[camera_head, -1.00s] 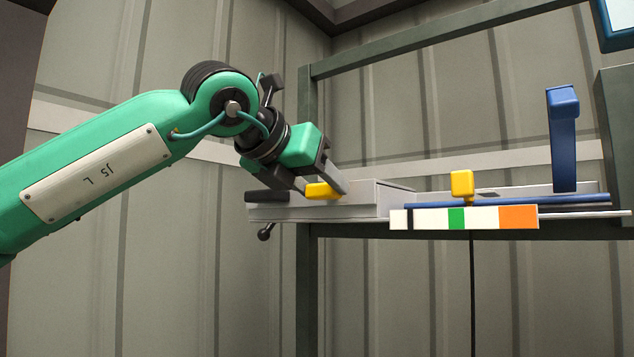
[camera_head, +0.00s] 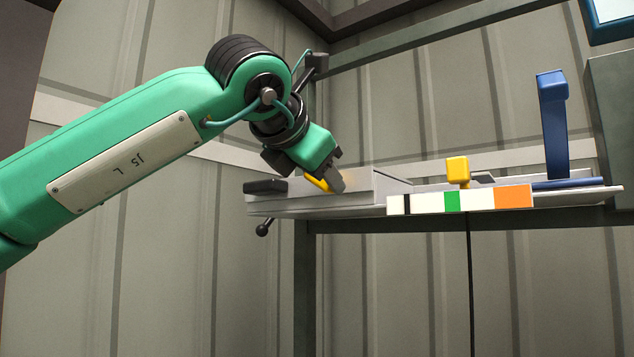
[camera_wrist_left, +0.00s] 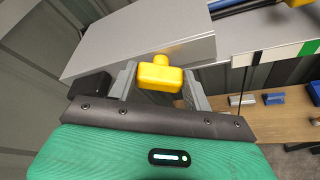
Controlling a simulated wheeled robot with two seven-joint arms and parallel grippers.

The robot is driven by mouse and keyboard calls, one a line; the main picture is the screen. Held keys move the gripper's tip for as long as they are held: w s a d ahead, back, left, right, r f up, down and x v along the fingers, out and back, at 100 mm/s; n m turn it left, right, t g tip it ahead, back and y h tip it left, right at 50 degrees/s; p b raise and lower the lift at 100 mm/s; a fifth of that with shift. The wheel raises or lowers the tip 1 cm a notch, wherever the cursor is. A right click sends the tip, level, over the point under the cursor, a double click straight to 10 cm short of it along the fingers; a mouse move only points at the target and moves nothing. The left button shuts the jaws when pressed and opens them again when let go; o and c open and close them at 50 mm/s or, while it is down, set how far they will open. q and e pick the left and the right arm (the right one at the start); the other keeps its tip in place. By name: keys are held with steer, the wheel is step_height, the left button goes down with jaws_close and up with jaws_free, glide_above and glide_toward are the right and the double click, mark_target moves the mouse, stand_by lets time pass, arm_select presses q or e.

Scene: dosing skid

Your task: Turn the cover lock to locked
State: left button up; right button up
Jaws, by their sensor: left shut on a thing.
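A yellow knob, which I take to be the cover lock (camera_head: 317,184), sits on the grey cover box at the left end of the shelf. My left gripper (camera_head: 328,181) is shut on it, coming down from the upper left. In the left wrist view the yellow knob (camera_wrist_left: 160,76) lies between the two grey fingers, its bar crosswise, its stem running to the grey box (camera_wrist_left: 140,40). In the head view the fingers partly hide the knob. Any lock marking is not visible. My right gripper is not in view.
Right of the box are another yellow knob (camera_head: 457,170), a strip with white, black, green and orange fields (camera_head: 459,199), and an upright blue handle (camera_head: 554,125). A black ball-ended lever (camera_head: 263,229) hangs below the box. Free air lies below the shelf.

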arm_select(q)
steer(key=m+t+b, duration=0.1)
steer(key=m+b, duration=0.1)
steer(key=m, duration=0.1)
steer(key=m+t+b, duration=0.2)
steer(key=m, duration=0.1)
steer(key=f+m+t+y+b, duration=0.1)
steer(key=m+b, duration=0.1)
steer(key=m, duration=0.1)
steer(key=shift+s+d+f, duration=0.1)
steer(key=shift+s+d, duration=0.05)
steer(key=shift+d, duration=0.1)
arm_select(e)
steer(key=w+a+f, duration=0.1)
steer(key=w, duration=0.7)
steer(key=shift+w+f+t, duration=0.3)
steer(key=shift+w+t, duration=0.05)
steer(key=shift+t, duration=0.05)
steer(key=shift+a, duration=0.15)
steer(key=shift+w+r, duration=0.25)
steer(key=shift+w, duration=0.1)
arm_select(q)
steer(key=o, duration=1)
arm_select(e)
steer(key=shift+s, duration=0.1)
